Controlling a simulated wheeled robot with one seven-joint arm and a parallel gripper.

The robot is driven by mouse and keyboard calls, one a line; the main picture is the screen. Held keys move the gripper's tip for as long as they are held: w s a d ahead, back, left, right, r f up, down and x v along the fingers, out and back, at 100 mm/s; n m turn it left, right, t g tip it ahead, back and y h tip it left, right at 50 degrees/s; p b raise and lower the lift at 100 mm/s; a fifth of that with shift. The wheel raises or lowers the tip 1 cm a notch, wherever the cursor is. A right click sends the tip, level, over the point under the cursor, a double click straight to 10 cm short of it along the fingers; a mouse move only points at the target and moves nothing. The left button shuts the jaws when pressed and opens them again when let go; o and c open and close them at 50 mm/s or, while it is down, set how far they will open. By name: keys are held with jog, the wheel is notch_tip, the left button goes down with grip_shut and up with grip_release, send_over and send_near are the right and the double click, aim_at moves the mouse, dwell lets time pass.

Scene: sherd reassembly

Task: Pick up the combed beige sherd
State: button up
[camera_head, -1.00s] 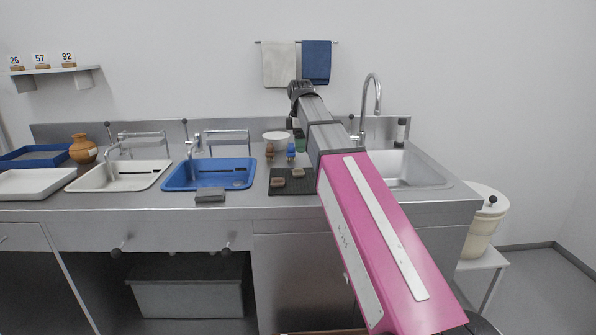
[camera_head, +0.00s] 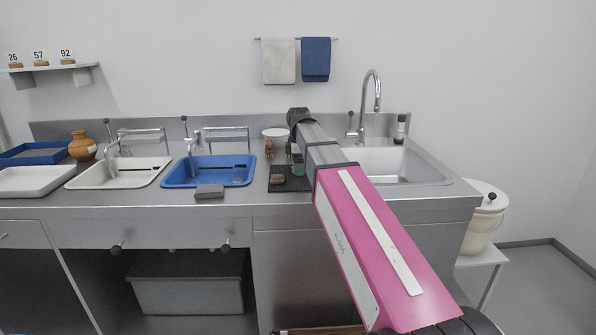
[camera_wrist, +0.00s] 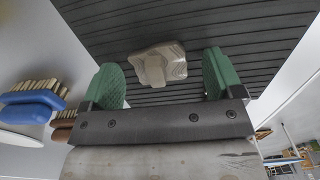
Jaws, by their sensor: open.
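The combed beige sherd (camera_wrist: 158,65) lies on the dark ribbed mat (camera_wrist: 215,30) in the wrist view. My gripper (camera_wrist: 165,78) is open, with one green fingertip on each side of the sherd's place in the picture. The sherd appears slightly beyond the fingertips, and I cannot tell the exact gap or whether anything touches. In the head view my gripper (camera_head: 298,165) is over the right part of the mat (camera_head: 290,186) and hides the sherd there. A reddish-brown piece (camera_head: 277,179) lies on the mat's left part.
A blue brush (camera_wrist: 32,105) and a brown brush (camera_wrist: 64,125) stand beside the mat. A blue basin (camera_head: 210,171) and a grey block (camera_head: 209,191) are to the left. A white bowl (camera_head: 275,133) stands behind, and a steel sink (camera_head: 400,166) is at the right.

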jog(key=shift+f, duration=0.1)
jog(key=c, duration=1)
jog(key=shift+o, duration=0.2)
